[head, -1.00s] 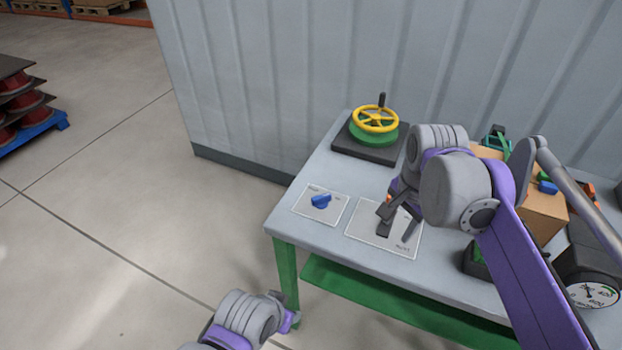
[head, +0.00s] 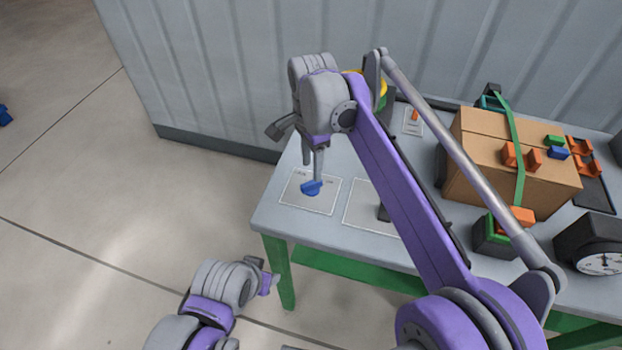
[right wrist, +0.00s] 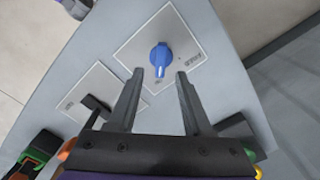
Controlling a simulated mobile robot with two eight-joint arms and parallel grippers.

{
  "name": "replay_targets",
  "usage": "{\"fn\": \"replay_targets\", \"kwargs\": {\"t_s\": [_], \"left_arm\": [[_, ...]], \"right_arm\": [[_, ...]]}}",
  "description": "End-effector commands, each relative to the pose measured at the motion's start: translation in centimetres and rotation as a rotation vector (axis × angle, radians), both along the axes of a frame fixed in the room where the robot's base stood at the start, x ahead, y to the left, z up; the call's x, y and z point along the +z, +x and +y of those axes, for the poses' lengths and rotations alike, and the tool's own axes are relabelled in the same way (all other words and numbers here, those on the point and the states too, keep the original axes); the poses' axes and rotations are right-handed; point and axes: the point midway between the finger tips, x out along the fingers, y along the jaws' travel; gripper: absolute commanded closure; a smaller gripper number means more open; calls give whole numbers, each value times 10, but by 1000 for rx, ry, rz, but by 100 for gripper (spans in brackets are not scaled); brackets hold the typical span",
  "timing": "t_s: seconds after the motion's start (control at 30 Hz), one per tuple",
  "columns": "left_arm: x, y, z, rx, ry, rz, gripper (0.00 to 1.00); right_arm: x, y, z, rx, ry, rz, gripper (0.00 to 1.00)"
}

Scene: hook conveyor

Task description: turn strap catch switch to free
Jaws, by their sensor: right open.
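A blue rotary switch (head: 312,187) sits on a pale labelled plate (head: 296,201) at the table's left front corner. In the right wrist view the blue switch (right wrist: 161,56) lies just beyond the fingertips, its white pointer mark towards the gripper; the plate's lettering is too small to read surely. My right gripper (head: 298,150) is open above the switch, one finger overlapping it in the head view. The wrist view shows the switch between the lines of the two open fingers (right wrist: 158,76), not visibly gripped. My left gripper (head: 266,276) hangs off the table's front left; its jaws are unclear.
A second plate with a black lever (head: 384,212) is right of the switch, partly behind my right arm. The yellow handwheel (head: 382,84) is mostly hidden. A cardboard box (head: 475,160) with a green strap and a gauge (head: 592,245) stand further right.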

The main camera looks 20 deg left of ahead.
Motion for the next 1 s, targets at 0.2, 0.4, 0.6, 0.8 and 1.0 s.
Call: {"fn": "replay_targets", "kwargs": {"t_s": [0.2, 0.4, 0.6, 0.8, 1.0], "left_arm": [[-8, 0, 0, 0, 0, 2, 50], [-10, -1, 0, 0, 0, 3, 50], [-10, -1, 0, 0, 0, 3, 50], [-10, -1, 0, 0, 0, 3, 50], [-10, -1, 0, 0, 0, 3, 50]], "right_arm": [[-40, 0, 0, 1, 0, 0, 50], [-58, 0, 0, 1, 0, 0, 50], [-60, 0, -1, 1, 0, 0, 50], [-60, 0, -1, 1, 0, 0, 64], [-60, 0, 0, 1, 0, 0, 100]]}}
